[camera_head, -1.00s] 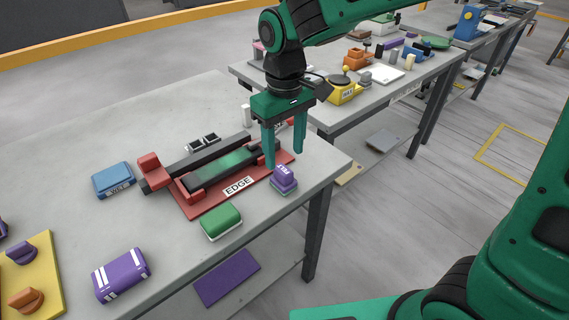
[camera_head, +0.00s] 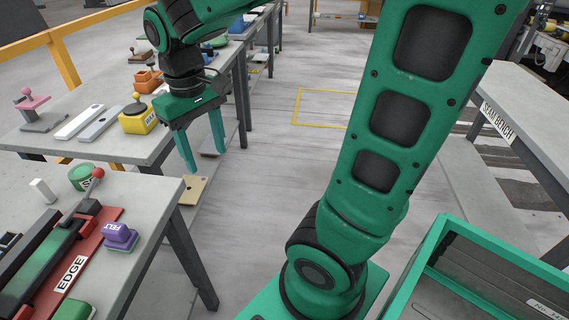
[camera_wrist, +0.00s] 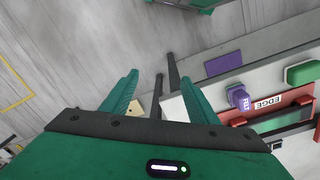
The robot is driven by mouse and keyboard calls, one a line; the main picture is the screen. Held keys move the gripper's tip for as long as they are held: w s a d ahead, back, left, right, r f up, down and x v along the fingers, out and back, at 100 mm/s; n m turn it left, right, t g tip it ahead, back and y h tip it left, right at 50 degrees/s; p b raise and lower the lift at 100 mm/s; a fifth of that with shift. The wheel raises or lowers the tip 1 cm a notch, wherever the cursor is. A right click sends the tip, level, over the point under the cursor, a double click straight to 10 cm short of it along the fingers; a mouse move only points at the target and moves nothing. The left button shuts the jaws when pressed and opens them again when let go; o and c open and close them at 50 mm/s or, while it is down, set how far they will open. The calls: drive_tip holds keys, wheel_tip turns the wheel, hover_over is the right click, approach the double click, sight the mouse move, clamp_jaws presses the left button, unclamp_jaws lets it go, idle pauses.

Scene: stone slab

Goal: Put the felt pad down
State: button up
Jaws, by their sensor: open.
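In the wrist view the gap between my fingers (camera_wrist: 160,88) holds nothing.
The red EDGE base (camera_head: 97,241) carries a dark green bar and a red-knobbed lever. A green block (camera_head: 73,310) lies at the front. A yellow block (camera_head: 139,118) and other tools stand on the table behind. Open floor (camera_head: 270,165) lies to the right.

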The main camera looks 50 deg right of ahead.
drive_tip(key=s+d+f+m, duration=0.1)
drive_tip(key=s+d+m, duration=0.2)
drive_tip(key=s+d, duration=0.3)
drive_tip(key=s+d+f+m, duration=0.2)
drive_tip(key=s+d+m, duration=0.2)
drive_tip(key=s+d, duration=0.3)
drive_tip(key=s, duration=0.3)
drive_tip(key=shift+f+y, duration=0.3)
drive_tip(key=shift+w+f, duration=0.25)
drive_tip(key=shift+w, duration=0.45)
